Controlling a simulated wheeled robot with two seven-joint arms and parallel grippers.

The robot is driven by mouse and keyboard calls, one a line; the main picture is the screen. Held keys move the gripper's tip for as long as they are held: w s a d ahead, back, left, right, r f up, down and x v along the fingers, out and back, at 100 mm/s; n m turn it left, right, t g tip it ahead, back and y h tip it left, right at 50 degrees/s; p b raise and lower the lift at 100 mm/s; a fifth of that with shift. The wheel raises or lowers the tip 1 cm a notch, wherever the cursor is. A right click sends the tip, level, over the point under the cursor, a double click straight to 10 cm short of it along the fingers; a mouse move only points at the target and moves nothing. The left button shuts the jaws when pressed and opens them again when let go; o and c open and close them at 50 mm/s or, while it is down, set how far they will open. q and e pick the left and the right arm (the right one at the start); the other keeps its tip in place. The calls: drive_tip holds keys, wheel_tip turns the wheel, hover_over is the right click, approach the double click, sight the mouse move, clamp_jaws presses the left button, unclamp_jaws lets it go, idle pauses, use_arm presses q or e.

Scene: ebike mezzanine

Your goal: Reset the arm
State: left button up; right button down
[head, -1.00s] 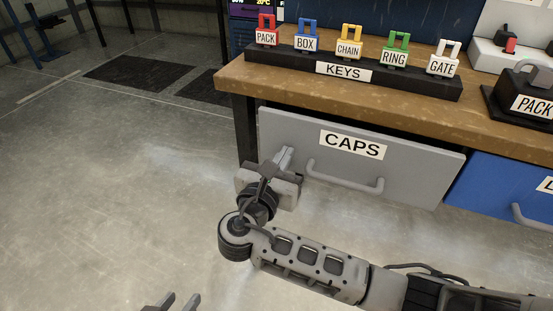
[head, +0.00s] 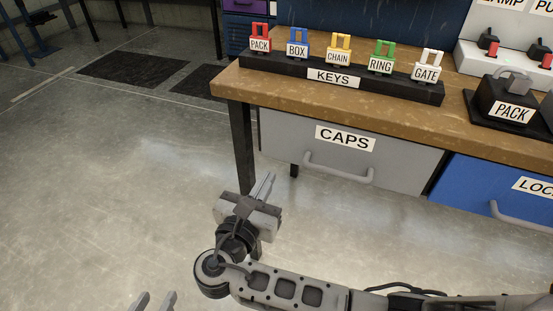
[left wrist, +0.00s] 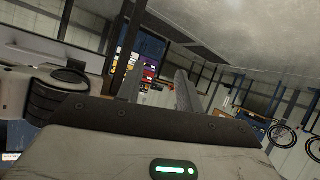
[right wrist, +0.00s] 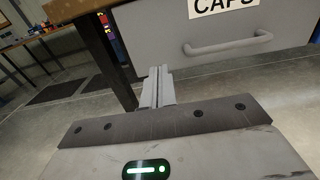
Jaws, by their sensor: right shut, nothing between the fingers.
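My right arm comes in from the lower right in the head view. My right gripper (head: 264,186) is shut and empty, in front of the bench's left leg and left of the grey CAPS drawer (head: 400,166). In the right wrist view, the right fingers (right wrist: 158,88) lie together, below and left of the drawer handle (right wrist: 222,43), apart from it. My left gripper (head: 153,303) shows only its fingertips at the bottom edge of the head view. In the left wrist view, the left fingers (left wrist: 158,90) stand apart with nothing between them.
A blue drawer (head: 470,182) is beside the CAPS drawer. The floor (head: 100,170) at left is clear.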

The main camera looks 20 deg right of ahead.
drive_tip(key=shift+v, duration=2.05)
